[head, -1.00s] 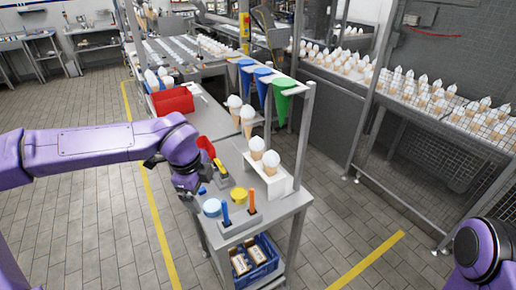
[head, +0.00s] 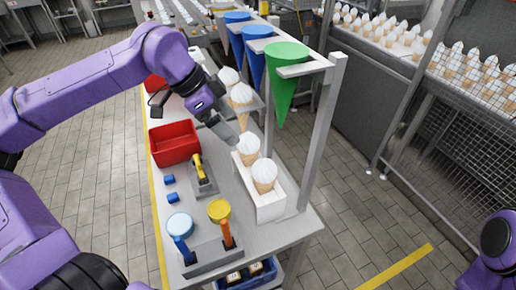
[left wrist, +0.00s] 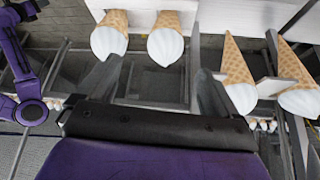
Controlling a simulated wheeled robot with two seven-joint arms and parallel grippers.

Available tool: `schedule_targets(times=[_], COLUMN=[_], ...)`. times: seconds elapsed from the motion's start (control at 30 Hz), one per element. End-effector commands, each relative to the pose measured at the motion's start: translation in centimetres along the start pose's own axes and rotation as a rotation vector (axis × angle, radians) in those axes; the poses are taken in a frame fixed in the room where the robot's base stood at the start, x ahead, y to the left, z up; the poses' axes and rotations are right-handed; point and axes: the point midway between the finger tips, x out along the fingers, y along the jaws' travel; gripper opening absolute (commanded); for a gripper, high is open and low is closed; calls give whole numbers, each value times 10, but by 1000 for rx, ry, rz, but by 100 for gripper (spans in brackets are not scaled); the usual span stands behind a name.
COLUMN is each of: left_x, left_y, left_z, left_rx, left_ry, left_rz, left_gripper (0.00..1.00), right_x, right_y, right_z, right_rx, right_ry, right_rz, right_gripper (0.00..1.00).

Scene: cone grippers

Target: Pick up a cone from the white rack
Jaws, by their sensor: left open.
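The white rack (head: 270,207) stands on the near part of the grey table and holds two cones with white tops, a nearer cone (head: 264,175) and a farther cone (head: 248,149). My left gripper (head: 228,131) is open and empty, just left of and above the farther cone. In the left wrist view, which is upside down, the jaws (left wrist: 160,72) spread below two cones, one cone (left wrist: 166,38) between the fingers' lines and another cone (left wrist: 109,36) near the left finger. No contact shows. My right gripper is out of sight; only part of that arm shows.
Two more cones (head: 241,97) stand farther back. Blue and green funnels (head: 285,75) hang from a frame with an upright post (head: 325,130) right of the rack. A red bin (head: 174,142), a yellow-handled tool (head: 199,170) and round tubs (head: 219,210) lie left and in front.

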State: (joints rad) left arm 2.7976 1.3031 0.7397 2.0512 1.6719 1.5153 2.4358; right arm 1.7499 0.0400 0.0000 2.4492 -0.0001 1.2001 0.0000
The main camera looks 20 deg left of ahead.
Motion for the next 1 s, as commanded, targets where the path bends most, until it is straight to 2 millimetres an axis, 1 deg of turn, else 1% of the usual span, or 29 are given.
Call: schedule_targets(times=[0.03, 0.1, 0.17, 0.3, 0.43, 0.53, 0.6, 0.7, 0.8, 0.97, 1.0], left_x=[7, 12, 20, 45, 60, 74, 87, 105, 111, 112, 112], left_y=[0, 0, 0, 0, -1, -4, -8, -8, -8, -9, -9], left_z=[4, 4, 4, 3, 4, 4, 5, 6, 6, 7, 7], left_rx=[1, 2, 2, 2, 1, 1, 1, 2, 1, 1, 1], left_ry=[0, -2, -4, -6, -4, -6, -7, -5, -2, 0, 0], left_rz=[0, 0, 2, 2, 2, 3, 4, 2, 0, -1, -1], left_gripper=[94, 94, 94, 94, 94, 94, 94, 94, 94, 94, 87], right_x=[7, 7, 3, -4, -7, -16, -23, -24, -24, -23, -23], right_y=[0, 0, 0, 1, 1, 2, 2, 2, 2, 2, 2], right_z=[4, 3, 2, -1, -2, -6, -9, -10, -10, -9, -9], right_rx=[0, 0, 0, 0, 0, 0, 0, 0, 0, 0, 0], right_ry=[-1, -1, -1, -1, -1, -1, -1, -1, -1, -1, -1], right_rz=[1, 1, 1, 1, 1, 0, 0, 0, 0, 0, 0], right_gripper=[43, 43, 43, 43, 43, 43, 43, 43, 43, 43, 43])
